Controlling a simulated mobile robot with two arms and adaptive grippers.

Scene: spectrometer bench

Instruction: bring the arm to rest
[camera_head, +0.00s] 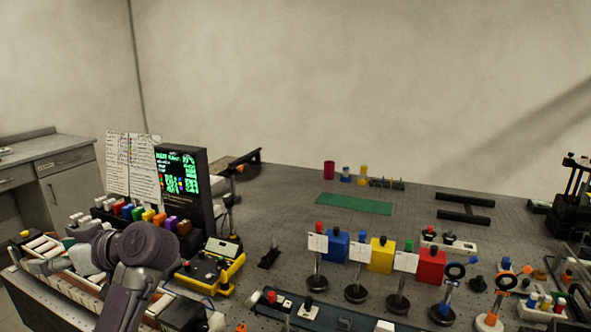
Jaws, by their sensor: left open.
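My left arm (125,300) rises from the bottom left, and its dark round joint (148,244) stands in front of the bench's left part. My left gripper (42,264) points left beyond that joint, over the white-slotted rack at the bench's left end. It is open, and I see nothing held in it. Its fingertips are small and hard to separate from the rack behind them. My right gripper is not in view.
A black screen with green text (179,173) stands behind a row of coloured blocks (140,213). A yellow-framed control box (213,266) is right of my arm. Blue (337,246), yellow (381,255) and red (431,266) boxes stand mid-bench. The green mat (354,204) is bare.

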